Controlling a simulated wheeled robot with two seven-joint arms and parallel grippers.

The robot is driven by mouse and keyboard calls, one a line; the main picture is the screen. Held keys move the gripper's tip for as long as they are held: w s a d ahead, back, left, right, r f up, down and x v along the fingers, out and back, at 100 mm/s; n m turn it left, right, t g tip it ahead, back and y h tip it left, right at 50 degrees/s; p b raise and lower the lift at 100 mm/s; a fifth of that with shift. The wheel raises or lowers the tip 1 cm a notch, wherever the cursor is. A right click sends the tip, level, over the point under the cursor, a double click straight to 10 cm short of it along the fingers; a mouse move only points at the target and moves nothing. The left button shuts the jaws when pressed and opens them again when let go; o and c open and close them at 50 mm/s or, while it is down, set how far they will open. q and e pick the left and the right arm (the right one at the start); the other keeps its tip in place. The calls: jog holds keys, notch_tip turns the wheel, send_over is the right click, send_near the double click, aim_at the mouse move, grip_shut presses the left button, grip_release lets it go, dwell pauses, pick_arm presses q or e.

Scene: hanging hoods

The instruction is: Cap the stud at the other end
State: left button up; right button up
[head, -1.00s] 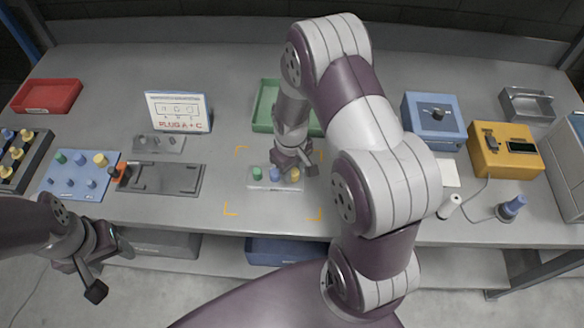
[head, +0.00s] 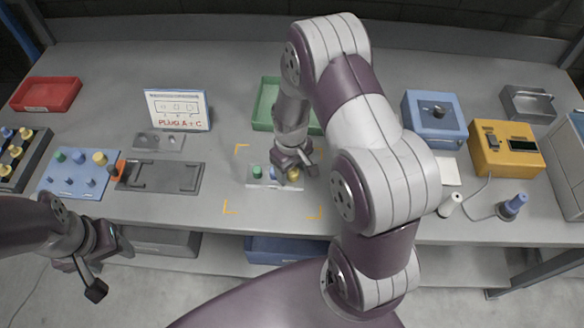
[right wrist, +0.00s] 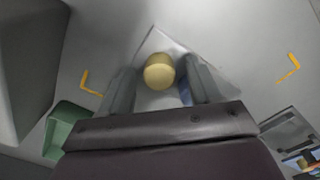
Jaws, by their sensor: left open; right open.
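A small pale block (head: 262,185) lies inside the orange corner marks on the table. It carries a green cap (head: 257,172) at its left, a blue cap (head: 273,174) in the middle, partly hidden, and a yellow cap (head: 294,175) at its right. My right gripper (head: 296,163) is over the block's right end. In the right wrist view, the open fingers (right wrist: 161,82) stand on either side of the yellow cap (right wrist: 159,70), with gaps showing. My left gripper (head: 108,270) is open and empty at the lower left, in front of the table edge.
A blue board (head: 72,187) with colored caps and a grey plate (head: 165,180) lie to the left. A sign (head: 179,111) reads "PLUG A + C". A green tray (head: 265,108) stands behind the block. A blue box (head: 432,122) and yellow device (head: 505,155) stand right.

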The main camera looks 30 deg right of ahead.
jog(key=shift+r, duration=0.1)
notch_tip(320, 180, up, 12)
jog(key=r, duration=0.1)
jog(key=s+a+m+t, duration=0.1)
jog(key=s+a+m, duration=0.1)
jog(key=s+a, duration=0.3)
jog(key=s, duration=0.4)
jog(key=shift+r+b, duration=0.35)
jog(key=shift+a, duration=0.1)
jog(key=shift+s, duration=0.15)
dwell(1.0)
